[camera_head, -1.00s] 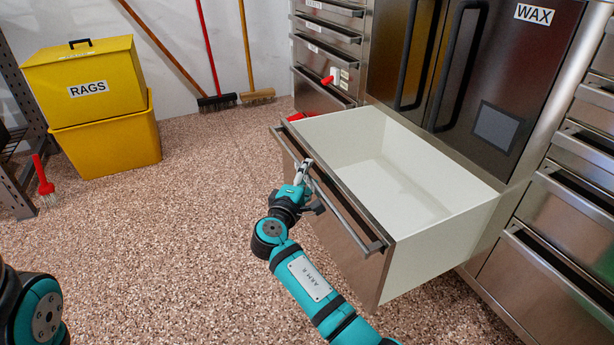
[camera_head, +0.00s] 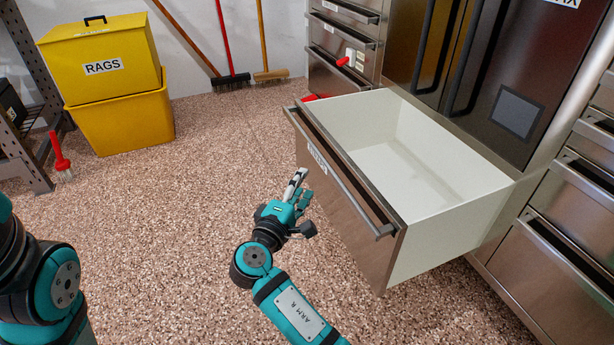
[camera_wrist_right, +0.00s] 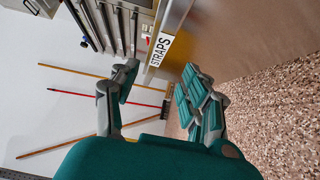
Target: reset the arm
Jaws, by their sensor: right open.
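My right gripper (camera_head: 299,188) is open and empty in the head view, in front of the pulled-out drawer (camera_head: 440,172) and apart from its handle bar. Its spread fingers also show in the right wrist view (camera_wrist_right: 155,95), with the drawer's STRAPS label (camera_wrist_right: 161,49) beyond them. The drawer stands wide open and its white inside looks empty. Part of my left arm shows at the lower left of the head view, but its gripper is out of the picture.
Yellow RAGS bins (camera_head: 118,118) stand at the back left, with a red-handled brush (camera_head: 60,155) on the floor nearby. Brooms (camera_head: 231,80) lean on the wall. Dark cabinet doors (camera_head: 500,75) are behind the drawer. The speckled floor (camera_head: 180,220) left of my right gripper is clear.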

